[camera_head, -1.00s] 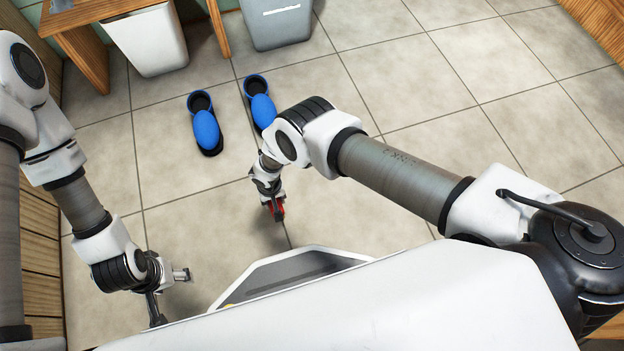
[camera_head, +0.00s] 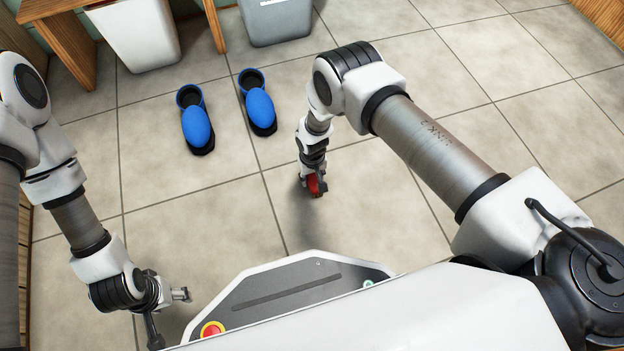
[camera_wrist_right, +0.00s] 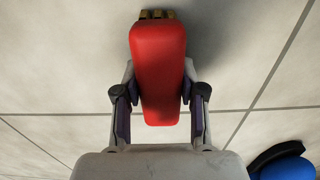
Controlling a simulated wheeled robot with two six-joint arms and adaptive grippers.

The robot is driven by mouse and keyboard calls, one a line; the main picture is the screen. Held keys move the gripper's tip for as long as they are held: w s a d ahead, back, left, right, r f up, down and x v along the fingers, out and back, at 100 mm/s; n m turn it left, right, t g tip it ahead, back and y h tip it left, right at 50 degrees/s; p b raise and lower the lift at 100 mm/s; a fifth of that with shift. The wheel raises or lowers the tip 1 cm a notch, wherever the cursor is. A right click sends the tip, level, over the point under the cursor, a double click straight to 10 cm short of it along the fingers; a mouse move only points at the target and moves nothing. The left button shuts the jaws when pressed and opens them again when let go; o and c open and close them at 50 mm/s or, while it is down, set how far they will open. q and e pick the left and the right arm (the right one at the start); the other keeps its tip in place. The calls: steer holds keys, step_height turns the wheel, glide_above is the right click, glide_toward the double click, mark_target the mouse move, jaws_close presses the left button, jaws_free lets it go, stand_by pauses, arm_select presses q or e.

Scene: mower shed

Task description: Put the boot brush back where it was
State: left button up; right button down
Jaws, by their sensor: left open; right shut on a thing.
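The boot brush (camera_wrist_right: 158,70) has a red body with tan bristles at its far end, seen in the right wrist view. My right gripper (camera_wrist_right: 158,105) is shut on its red body, one finger on each side. In the head view the boot brush (camera_head: 314,184) shows as a small red piece under my right gripper (camera_head: 312,178), above the tiled floor. My left gripper (camera_head: 168,318) is open and empty at the lower left, well away from the brush.
Two blue and black shoes, the left one (camera_head: 196,125) and the right one (camera_head: 259,108), stand on the floor beyond the brush. A white bin (camera_head: 136,38), a grey bin (camera_head: 276,22) and a wooden table (camera_head: 62,45) are at the back. The floor (camera_head: 480,70) on the right is clear.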

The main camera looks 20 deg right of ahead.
steer(key=shift+w+r, duration=0.1)
steer(key=shift+r, duration=0.05)
steer(key=shift+f, duration=0.2)
steer(key=c, duration=0.7)
jaws_free()
steer(key=shift+r, duration=0.1)
